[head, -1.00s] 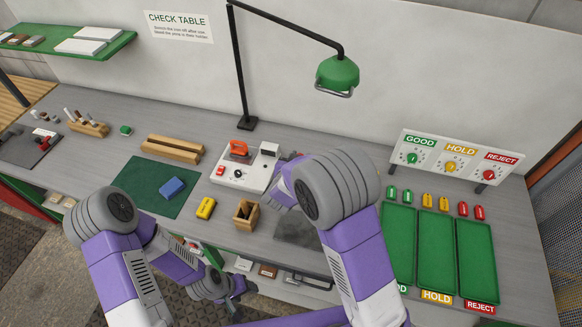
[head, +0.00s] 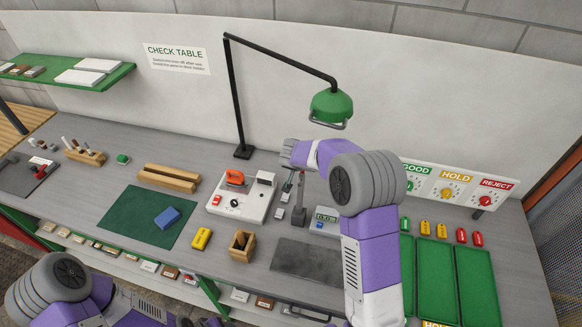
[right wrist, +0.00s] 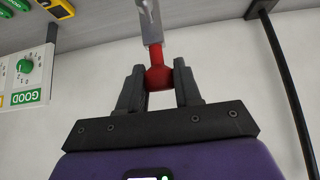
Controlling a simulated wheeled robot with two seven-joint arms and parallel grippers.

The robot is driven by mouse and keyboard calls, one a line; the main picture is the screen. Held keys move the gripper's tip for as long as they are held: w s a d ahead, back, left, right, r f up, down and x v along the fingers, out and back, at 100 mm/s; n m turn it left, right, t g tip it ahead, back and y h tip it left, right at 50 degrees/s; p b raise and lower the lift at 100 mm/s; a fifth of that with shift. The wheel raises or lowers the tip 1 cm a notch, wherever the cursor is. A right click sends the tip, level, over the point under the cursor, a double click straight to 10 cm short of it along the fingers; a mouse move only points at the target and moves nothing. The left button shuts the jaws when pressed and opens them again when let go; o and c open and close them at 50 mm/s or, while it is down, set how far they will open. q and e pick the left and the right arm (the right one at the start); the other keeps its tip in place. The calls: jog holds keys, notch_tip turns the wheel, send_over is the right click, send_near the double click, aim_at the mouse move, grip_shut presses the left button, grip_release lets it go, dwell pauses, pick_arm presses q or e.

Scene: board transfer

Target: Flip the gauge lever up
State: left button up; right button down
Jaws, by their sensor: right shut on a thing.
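In the right wrist view, the red knob (right wrist: 158,78) of a lever sits between my right gripper's dark fingers (right wrist: 160,88), which are shut on it. The lever's grey metal shaft (right wrist: 150,22) runs up from the knob to the top edge. In the head view, my right gripper (head: 288,180) is above the bench by a grey upright post (head: 299,208), right of the white tester box. The knob is too small or hidden to make out there.
A white tester box (head: 217,209) with an orange handle stands left of the post. A small display unit (head: 325,214) is to the right, partly behind my arm. A green lamp (head: 331,106) hangs above. A wooden holder (head: 238,254) and dark mat (head: 308,262) lie nearer.

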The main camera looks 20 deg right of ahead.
pick_arm(q)
jog(key=shift+s+a, duration=0.25)
jog(key=shift+a, duration=0.1)
pick_arm(e)
jog(key=shift+d+f, duration=0.15)
jog(key=shift+f, duration=0.1)
jog(key=c, duration=1.2)
grip_release()
jog(key=shift+o, duration=1.2)
jog(key=shift+w+d, duration=0.1)
jog(key=shift+o, duration=0.9)
jog(key=shift+w+d+f, duration=0.15)
jog(key=shift+w+f, duration=0.05)
jog(key=shift+w, duration=0.15)
jog(key=shift+s+a+r, duration=0.25)
jog(key=shift+s+r, duration=0.1)
jog(key=shift+r, duration=0.15)
pick_arm(q)
jog(key=shift+w+d, duration=0.1)
jog(key=shift+w, duration=0.1)
pick_arm(e)
jog(key=v, duration=0.6)
jog(key=shift+r, duration=0.35)
